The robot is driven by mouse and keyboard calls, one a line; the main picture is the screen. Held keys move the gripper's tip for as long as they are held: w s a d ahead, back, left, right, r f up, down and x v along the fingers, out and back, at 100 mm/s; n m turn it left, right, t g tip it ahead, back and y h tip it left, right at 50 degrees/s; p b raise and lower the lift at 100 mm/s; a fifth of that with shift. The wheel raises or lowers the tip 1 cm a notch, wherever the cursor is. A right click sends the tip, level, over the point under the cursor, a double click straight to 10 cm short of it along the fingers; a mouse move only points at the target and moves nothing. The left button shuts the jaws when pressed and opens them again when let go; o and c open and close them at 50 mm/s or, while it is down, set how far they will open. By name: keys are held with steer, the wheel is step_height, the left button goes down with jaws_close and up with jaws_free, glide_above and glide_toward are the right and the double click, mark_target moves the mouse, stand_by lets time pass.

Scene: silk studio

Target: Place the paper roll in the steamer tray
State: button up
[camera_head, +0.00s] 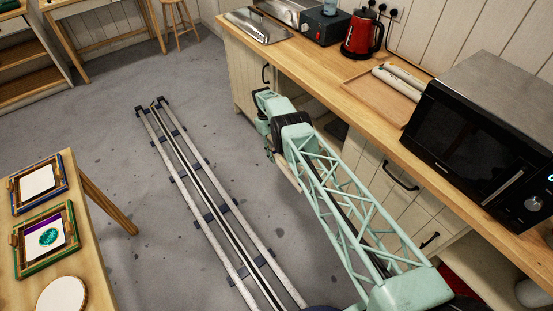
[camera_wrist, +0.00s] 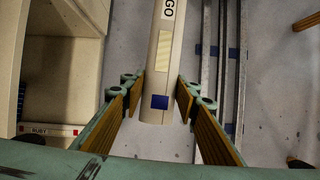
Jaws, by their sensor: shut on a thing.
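A pale paper roll (camera_wrist: 158,62) with a blue square, a cream patch and a label ending in "GO" lies between the wood-faced fingers of my gripper (camera_wrist: 158,92) in the wrist view. My gripper is shut on it near its blue-marked end; the far end runs out of the top of the picture. In the head view my arm's end is beside the counter front, and the fingers are mostly hidden. A metal pan with a handled lid (camera_head: 258,27) sits at the counter's far end with another metal tray (camera_head: 288,10) behind; I cannot tell which is the steamer tray.
A wooden tray (camera_head: 362,86) with pale rolls (camera_head: 398,81) lies on the counter between a red kettle (camera_head: 362,35) and a microwave (camera_head: 483,135). A dark box (camera_head: 324,27) stands beside the metal pan. An open compartment (camera_wrist: 62,75) with a "RUBY" label is at left in the wrist view.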

step_height(320, 180, up, 54)
steer(key=w+d+m+t+y+p, duration=0.2)
steer(key=m+t+y+p, duration=0.2)
steer(key=m, duration=2.1)
steer(key=y+p, duration=0.3)
steer(key=shift+d+r, duration=0.15)
steer(key=shift+r, duration=0.05)
steer(key=shift+w, duration=0.1)
